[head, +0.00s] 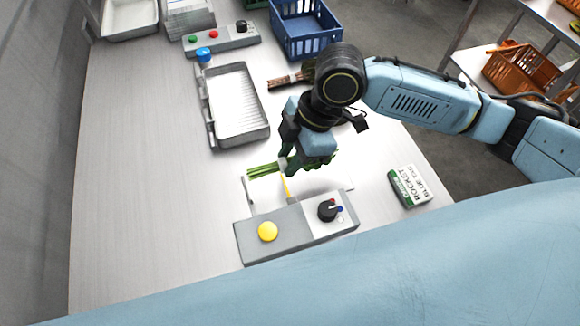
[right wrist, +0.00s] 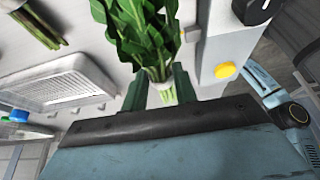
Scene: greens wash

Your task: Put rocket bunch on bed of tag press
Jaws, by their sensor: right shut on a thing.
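The rocket bunch, with green leaves and pale stems, is held in my right gripper (head: 288,166). Its stems (head: 263,170) stick out left of the fingers in the head view; most leaves are hidden there behind the gripper. In the right wrist view the leaves (right wrist: 140,35) spread away from the fingers, which are shut around the stems. The tag press (head: 290,232) is a grey box with a yellow button and black knob. Its pale bed (head: 325,188) lies behind the box, below the bunch. I cannot tell whether the bunch touches it. My left gripper is not in view.
A ribbed white tray (head: 238,105) stands behind on the left. Another bunch with reddish stems (head: 285,80) lies beyond my gripper. A blue crate (head: 305,30) and a button box (head: 222,40) stand further back. The left of the table is clear.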

